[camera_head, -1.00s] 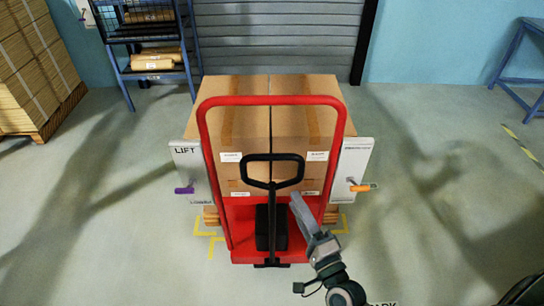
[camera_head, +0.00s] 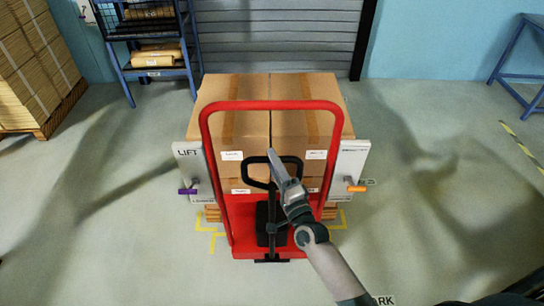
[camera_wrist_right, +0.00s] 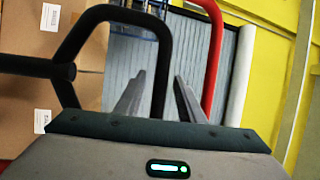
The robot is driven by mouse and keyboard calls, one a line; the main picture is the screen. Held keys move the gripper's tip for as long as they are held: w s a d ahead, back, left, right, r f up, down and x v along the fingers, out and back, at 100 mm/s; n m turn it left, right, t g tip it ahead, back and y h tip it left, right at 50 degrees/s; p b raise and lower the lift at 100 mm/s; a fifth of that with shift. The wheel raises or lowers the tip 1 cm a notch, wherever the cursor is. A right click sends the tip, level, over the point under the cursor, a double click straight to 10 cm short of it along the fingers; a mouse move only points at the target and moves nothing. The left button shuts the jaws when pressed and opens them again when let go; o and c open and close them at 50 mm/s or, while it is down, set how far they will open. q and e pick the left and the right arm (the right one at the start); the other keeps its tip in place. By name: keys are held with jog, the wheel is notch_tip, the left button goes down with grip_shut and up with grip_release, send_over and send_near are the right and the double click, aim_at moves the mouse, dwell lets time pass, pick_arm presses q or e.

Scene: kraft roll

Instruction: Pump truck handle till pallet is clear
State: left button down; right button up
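The pallet truck has a red frame (camera_head: 272,105) and a black looped pump handle (camera_head: 255,160) on a dark stem. The pallet (camera_head: 212,214) behind it carries stacked brown cartons (camera_head: 240,110); only its corners show low down. My right gripper (camera_head: 276,160) is at the handle's loop in the head view. In the right wrist view its two fingers (camera_wrist_right: 155,95) are apart, with the black handle loop (camera_wrist_right: 95,15) beyond and around the left finger's side. I cannot tell whether they touch. My left gripper is not in view.
A white panel marked LIFT (camera_head: 190,165) with a purple lever stands left of the frame. A white panel (camera_head: 350,165) with an orange lever stands right. A blue shelf rack (camera_head: 185,70) and a carton stack (camera_head: 40,75) are behind left. Floor at both sides is clear.

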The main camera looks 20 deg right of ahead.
jog(key=shift+w+a+r, duration=0.1)
jog(key=shift+w, duration=0.55)
grip_shut()
dwell(1.1)
